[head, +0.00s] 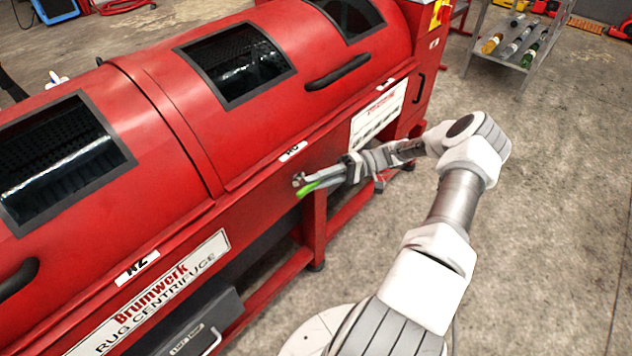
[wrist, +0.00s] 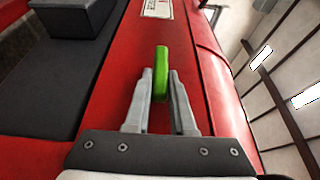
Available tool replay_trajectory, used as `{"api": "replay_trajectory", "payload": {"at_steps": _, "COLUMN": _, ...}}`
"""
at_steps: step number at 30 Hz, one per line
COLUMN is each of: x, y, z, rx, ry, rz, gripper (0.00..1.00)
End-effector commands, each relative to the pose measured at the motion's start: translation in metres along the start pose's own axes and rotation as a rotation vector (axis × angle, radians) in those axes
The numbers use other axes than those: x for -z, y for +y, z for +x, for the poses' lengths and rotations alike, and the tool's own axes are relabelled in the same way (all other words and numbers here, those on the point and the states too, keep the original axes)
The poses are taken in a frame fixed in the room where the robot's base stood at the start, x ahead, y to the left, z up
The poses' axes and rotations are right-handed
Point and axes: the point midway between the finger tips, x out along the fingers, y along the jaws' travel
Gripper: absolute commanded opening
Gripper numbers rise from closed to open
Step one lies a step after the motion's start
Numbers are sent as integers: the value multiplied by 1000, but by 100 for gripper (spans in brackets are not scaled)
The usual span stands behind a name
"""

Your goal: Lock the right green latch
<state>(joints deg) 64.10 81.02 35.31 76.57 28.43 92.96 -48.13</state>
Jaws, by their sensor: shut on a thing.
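The green latch (head: 307,188) shows in the head view at my gripper's tip, on the front of the red rug centrifuge (head: 150,110), below a small label. My gripper (head: 308,183) reaches it from the right. In the wrist view the green latch (wrist: 161,75) stands upright against the red panel, its lower part between the two fingertips (wrist: 161,88). The gripper is shut on it. The fingers hide part of the latch, and I cannot tell whether it is locked.
Black handles (head: 338,72) stick out from the red lids. A grey drawer (head: 190,325) sits low at the front. A metal rack with bottles (head: 515,45) stands at the back right. The concrete floor (head: 555,200) on the right is clear.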

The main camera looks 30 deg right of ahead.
Motion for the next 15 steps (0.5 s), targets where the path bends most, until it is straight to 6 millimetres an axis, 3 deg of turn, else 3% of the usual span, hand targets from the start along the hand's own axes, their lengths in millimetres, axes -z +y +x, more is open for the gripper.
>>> {"api": "replay_trajectory", "payload": {"at_steps": 8, "x": 0, "y": 0, "z": 2, "rx": 5, "ry": -1, "rz": 1, "gripper": 0}}
{"api": "replay_trajectory", "payload": {"at_steps": 9, "x": 0, "y": 0, "z": 2, "rx": 5, "ry": -1, "rz": 1, "gripper": 30}}
{"api": "replay_trajectory", "payload": {"at_steps": 13, "x": 0, "y": 0, "z": 2, "rx": 4, "ry": -1, "rz": 1, "gripper": 52}}
{"api": "replay_trajectory", "payload": {"at_steps": 15, "x": 0, "y": 0, "z": 1, "rx": 3, "ry": -1, "rz": 1, "gripper": 52}}
